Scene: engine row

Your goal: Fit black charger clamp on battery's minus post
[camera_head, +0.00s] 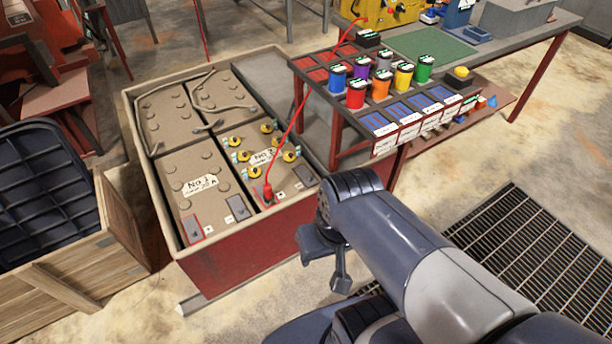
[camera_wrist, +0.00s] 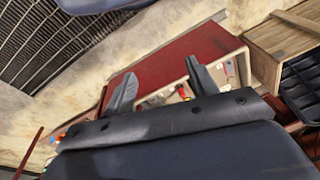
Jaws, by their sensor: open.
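Battery No 2 (camera_head: 283,172) sits in the front right of a red-sided box, with yellow caps on top. A red clamp (camera_head: 267,193) with a red cable stands at its left front terminal. The bare grey terminal pad (camera_head: 305,176) to its right appears to be the minus side; its mark is too small to read. I cannot make out a black clamp in either view. My gripper (camera_head: 326,268) is open and empty, in front of the box's right corner and apart from it. In the wrist view my gripper (camera_wrist: 160,70) has its fingers spread towards the box.
Battery No 1 (camera_head: 199,184) is left of No 2. The box's red front wall (camera_head: 240,250) rises between my gripper and the batteries. A bench with coloured cups (camera_head: 356,94) stands behind right. A wooden crate (camera_head: 122,225) is at left, a floor grate (camera_head: 530,240) at right.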

